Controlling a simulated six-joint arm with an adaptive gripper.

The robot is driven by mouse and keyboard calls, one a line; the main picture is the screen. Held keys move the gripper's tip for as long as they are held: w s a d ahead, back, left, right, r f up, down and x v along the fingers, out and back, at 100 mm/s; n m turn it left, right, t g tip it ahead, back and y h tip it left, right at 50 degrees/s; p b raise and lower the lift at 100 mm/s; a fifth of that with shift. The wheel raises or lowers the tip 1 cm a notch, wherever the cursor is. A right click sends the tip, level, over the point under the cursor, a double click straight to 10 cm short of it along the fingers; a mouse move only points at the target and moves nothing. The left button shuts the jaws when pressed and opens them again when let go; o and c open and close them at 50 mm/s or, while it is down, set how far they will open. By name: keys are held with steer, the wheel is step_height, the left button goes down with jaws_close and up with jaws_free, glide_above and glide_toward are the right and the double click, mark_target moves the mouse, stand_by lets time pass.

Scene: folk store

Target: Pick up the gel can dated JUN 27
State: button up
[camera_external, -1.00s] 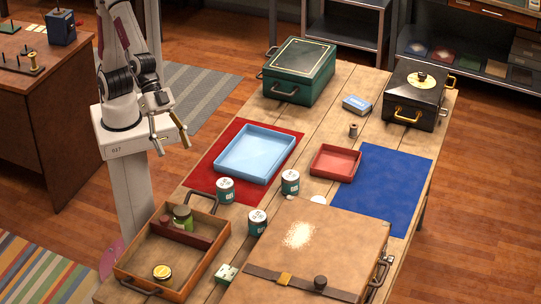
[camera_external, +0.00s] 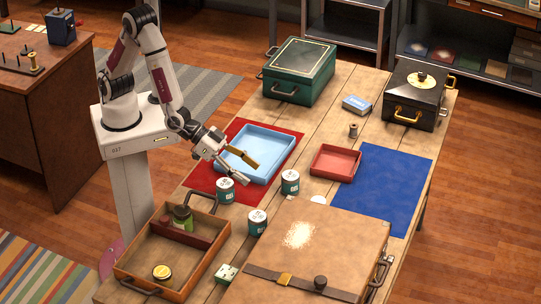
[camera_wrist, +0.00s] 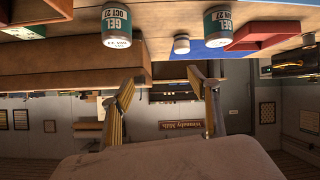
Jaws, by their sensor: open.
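Three dark teal gel cans with white tops stand on the table in the external view: one near the blue tray (camera_external: 226,190), one left of the small red tray (camera_external: 290,182) and one near the trunk (camera_external: 258,222). In the wrist view, one can (camera_wrist: 116,27) reads OCT 27. Another can (camera_wrist: 217,27), beside the red tray, has a partly cropped label that appears to read JUN 27.
The light blue tray (camera_external: 228,168) lies on a red mat. The small red tray (camera_external: 323,174) adjoins a blue mat (camera_external: 385,190). A large tan trunk (camera_external: 345,235) and a divided wooden box (camera_external: 128,265) flank the cans. Green and black cases stand farther back.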

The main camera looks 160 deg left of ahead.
mark_target(290, 178)
steer(key=s+a+f+g+y, duration=0.1)
steer(key=a+f, duration=0.1)
steer(key=a, duration=0.1)
steer(key=s+a+f+n+g+y, duration=0.1)
steer(key=s+a+f, duration=0.1)
steer(key=a, duration=0.1)
steer(key=s+a+f+n+y, duration=0.1)
steer(key=s+a+f, duration=0.1)
steer(key=f, duration=0.1)
steer(key=shift+a+g+y, duration=0.3)
steer(key=shift+a+g, duration=0.1)
steer(key=shift+s+a+f, duration=0.2)
steer(key=shift+s+a, duration=0.1)
steer(key=shift+a, duration=0.05)
steer(key=shift+w+a, duration=0.1)
steer(key=shift+x, duration=1.2)
steer(key=shift+f, duration=0.1)
steer(key=shift+s+x, duration=0.1)
steer(key=shift+x, duration=1.15)
steer(key=shift+s+x, duration=0.15)
steer(key=shift+x, duration=1.1)
steer(key=shift+a, duration=0.1)
steer(key=c, duration=1.3)
